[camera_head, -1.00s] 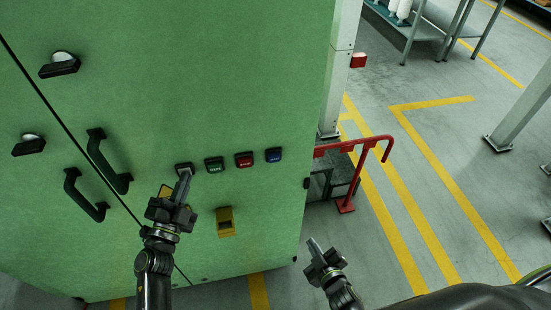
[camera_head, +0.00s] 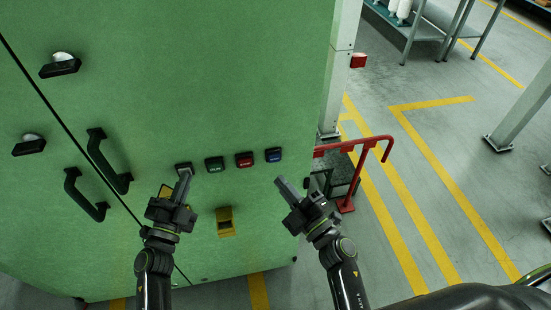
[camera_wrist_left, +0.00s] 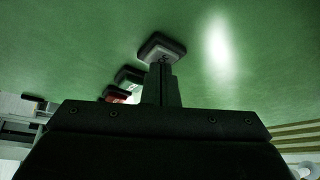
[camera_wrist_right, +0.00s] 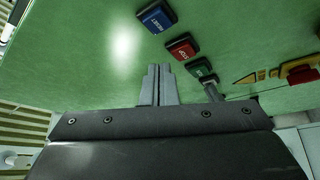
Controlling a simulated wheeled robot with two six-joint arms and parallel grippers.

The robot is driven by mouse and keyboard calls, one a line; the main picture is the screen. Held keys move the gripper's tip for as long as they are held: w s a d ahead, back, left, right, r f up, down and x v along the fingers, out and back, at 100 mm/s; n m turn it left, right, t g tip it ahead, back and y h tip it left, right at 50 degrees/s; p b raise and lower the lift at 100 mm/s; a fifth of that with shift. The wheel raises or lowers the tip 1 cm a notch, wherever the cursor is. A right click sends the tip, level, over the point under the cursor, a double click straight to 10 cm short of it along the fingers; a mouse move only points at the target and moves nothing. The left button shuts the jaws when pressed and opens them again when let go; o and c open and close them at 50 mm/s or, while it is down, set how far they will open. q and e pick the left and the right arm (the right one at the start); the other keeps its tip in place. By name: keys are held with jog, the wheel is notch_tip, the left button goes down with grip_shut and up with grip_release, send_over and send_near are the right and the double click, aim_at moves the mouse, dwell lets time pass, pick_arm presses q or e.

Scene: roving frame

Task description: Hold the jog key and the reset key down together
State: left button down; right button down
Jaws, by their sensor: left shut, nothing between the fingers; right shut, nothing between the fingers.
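A row of keys is on the green cabinet front. The blue key (camera_head: 273,155) is at its right end; in the right wrist view its label appears to read RESET (camera_wrist_right: 157,17). The pale key in a dark frame (camera_head: 184,167) is at the left end, its label unclear; it also shows in the left wrist view (camera_wrist_left: 161,47). My left gripper (camera_head: 184,175) is shut and empty, its tips at the pale key, partly covering it; I cannot tell whether it is pressed. My right gripper (camera_head: 279,180) is shut and empty, below the blue key and apart from it.
A green key (camera_head: 214,164) and a red key (camera_head: 244,159) sit between the two end keys. A yellow box (camera_head: 225,221) is mounted below them. Black door handles (camera_head: 108,162) stand out at left. A red rail (camera_head: 385,147) is right of the cabinet.

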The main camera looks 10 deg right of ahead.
aim_at(274, 157)
jog(key=shift+w, duration=2.2)
